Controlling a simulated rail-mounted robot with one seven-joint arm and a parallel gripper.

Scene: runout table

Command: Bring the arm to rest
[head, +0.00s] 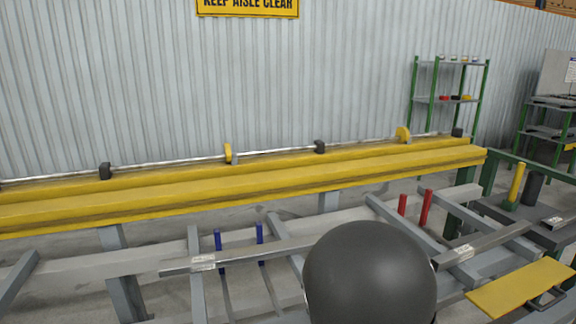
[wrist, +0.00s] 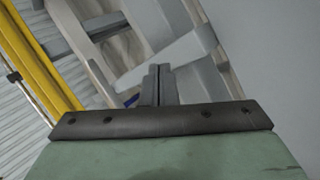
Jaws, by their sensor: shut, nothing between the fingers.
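My gripper (wrist: 158,85) shows in the wrist view, its two grey fingers together and nothing between them. Beyond the fingers are grey frame members of the runout table and a yellow beam at the left. In the head view a dark round part of my arm (head: 370,275) stands at the bottom centre. It hides part of the table behind it, and the gripper's fingers do not show there.
A long yellow beam (head: 250,185) with a rod along it crosses the head view. Blue pegs (head: 260,233) and red pegs (head: 426,207) stand on the grey frame. A yellow plate (head: 522,288) is at lower right. Green shelves (head: 450,98) stand behind.

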